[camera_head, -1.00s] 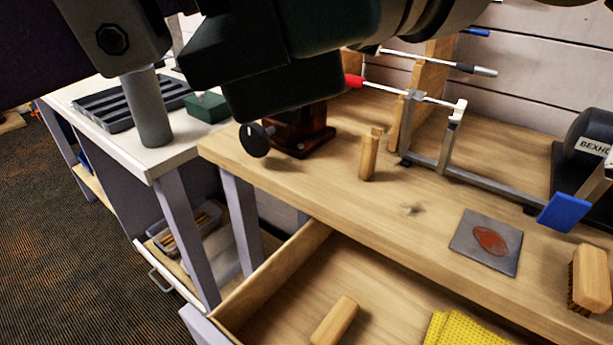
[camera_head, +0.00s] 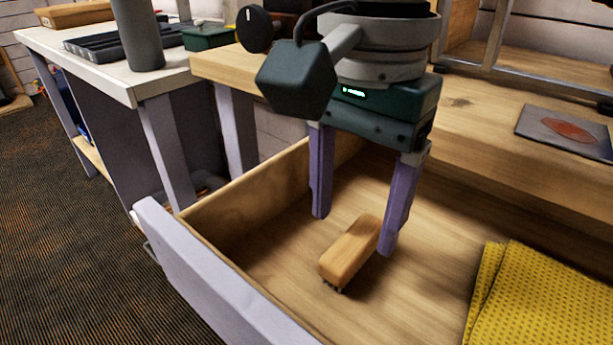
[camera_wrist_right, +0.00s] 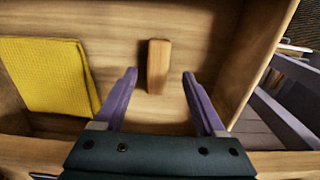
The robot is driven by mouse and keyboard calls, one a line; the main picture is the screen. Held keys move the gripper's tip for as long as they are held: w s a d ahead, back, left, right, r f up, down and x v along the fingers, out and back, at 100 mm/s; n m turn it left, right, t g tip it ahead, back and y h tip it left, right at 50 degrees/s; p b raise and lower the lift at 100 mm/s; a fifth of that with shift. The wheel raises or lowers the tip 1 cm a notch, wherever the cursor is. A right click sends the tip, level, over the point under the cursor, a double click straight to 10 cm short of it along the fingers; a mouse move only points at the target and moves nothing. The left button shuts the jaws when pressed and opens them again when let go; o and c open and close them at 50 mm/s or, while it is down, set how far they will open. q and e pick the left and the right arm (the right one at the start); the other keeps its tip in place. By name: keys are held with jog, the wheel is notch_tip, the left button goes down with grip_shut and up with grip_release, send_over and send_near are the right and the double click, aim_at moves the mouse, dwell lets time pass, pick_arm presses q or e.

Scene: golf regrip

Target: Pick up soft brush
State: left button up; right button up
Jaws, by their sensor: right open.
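The soft brush (camera_head: 350,251) lies in the open drawer, its wooden back up and dark bristles just showing beneath. In the right wrist view the brush (camera_wrist_right: 158,66) lies ahead of the fingertips, between their lines. My right gripper (camera_head: 352,233) is open, pointing down into the drawer, with its purple fingers on either side of the brush's far end. The right finger overlaps the brush's edge in the head view; I cannot tell whether it touches. The open fingers also show in the right wrist view (camera_wrist_right: 159,73), with nothing between them. My left gripper is not in view.
A yellow cloth (camera_head: 540,300) lies in the drawer to the right of the brush. The drawer's front wall (camera_head: 215,270) and side walls stand around it. The workbench top (camera_head: 480,110) is behind, with a grey pad (camera_head: 565,130) bearing a reddish patch.

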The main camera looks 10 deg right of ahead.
aim_at(353, 242)
notch_tip(353, 242, down, 5)
jog(key=shift+s+d+r, duration=0.1)
jog(key=shift+s+r, duration=0.05)
jog(key=shift+r, duration=0.05)
jog(key=shift+c, duration=0.3)
grip_shut()
